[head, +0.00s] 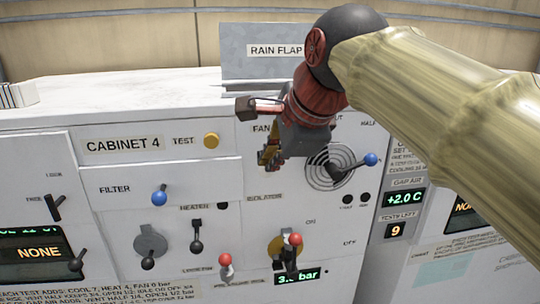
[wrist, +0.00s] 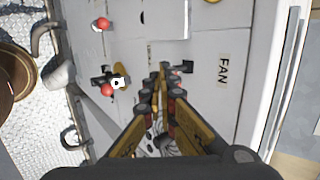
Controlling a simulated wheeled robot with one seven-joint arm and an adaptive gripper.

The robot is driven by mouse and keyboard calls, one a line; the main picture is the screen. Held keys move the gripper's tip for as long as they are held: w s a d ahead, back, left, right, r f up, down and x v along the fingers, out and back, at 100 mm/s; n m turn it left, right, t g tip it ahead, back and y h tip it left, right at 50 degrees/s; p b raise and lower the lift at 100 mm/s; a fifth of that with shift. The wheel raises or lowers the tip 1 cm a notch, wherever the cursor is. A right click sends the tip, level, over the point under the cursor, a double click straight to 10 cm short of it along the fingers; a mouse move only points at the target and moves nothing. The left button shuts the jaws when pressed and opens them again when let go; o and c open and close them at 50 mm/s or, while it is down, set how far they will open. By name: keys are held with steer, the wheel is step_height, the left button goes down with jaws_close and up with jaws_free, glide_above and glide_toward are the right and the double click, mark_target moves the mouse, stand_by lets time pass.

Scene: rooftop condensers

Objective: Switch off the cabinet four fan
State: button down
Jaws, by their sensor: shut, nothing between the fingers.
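The pale cabinet bears the label CABINET 4 (head: 123,144). A partly covered FAN label (head: 262,128) is on its upper front, and it reads sideways in the wrist view (wrist: 223,71). A small dark switch (wrist: 186,67) sits below that label in the wrist view; my gripper hides it in the head view. My gripper (head: 267,160) is shut and empty in front of the cabinet face. In the wrist view its fingertips (wrist: 164,72) are together, just beside the dark switch. I cannot tell whether they touch it or which way the switch is set.
A blue-knobbed lever (head: 370,159) by a round vent is right of my gripper. A blue FILTER lever (head: 159,196), black HEATER lever (head: 196,238), and red-knobbed levers (head: 225,262) (head: 292,241) sit lower. A yellow TEST button (head: 211,140) is left. The RAIN FLAP plate (head: 250,65) stands above.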

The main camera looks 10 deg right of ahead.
stand_by(0.3)
steer(key=shift+r+p, duration=0.7)
steer(key=shift+p, duration=0.05)
steer(key=shift+r, duration=0.1)
